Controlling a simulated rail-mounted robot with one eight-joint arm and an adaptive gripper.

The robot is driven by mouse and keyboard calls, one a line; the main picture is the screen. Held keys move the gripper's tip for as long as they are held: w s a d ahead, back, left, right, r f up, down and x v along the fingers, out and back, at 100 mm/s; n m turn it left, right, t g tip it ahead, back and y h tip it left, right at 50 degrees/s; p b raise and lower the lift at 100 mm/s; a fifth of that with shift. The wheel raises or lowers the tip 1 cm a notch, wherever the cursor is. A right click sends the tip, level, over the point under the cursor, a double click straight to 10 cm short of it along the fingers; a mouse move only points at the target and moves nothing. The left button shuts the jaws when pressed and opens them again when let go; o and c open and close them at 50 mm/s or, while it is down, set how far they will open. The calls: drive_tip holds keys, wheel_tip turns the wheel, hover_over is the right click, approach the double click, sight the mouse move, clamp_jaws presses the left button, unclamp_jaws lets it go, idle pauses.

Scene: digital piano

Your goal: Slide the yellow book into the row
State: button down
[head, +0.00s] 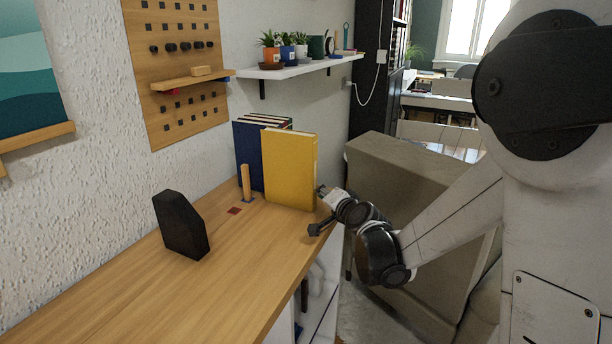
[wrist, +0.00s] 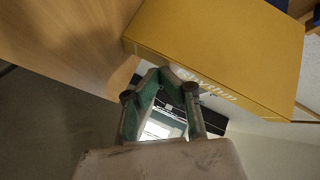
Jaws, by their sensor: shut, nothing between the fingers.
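The yellow book (head: 289,170) stands upright near the right edge of the wooden top, in front of a row of dark blue and other books (head: 250,150). In the wrist view the yellow book (wrist: 220,45) fills the upper right, with its lettered spine facing my gripper. My gripper (head: 322,190) is beside the lower right side of the book in the head view. In the wrist view my gripper (wrist: 172,75) is shut and empty, its fingertips close to the spine. I cannot tell whether they touch it. The yellow book hides part of the row.
A wooden peg (head: 245,183) stands left of the yellow book, near a small red-brown square (head: 234,210). A black bookend-like block (head: 181,225) stands farther left. The front of the wooden top (head: 170,300) is clear. A shelf with potted plants (head: 300,68) hangs above.

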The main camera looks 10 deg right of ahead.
sight(295, 189)
drive_tip(key=shift+w+a+b, duration=0.15)
drive_tip(key=shift+w+a, duration=0.65)
drive_tip(key=shift+a, duration=0.6)
drive_tip(key=shift+w+a+b, duration=0.15)
drive_tip(key=shift+w+a, duration=0.7)
drive_tip(key=shift+a, duration=0.5)
drive_tip(key=shift+w+a+b, duration=0.15)
drive_tip(key=shift+w+a, duration=0.65)
drive_tip(key=shift+a, duration=0.6)
idle(3.9)
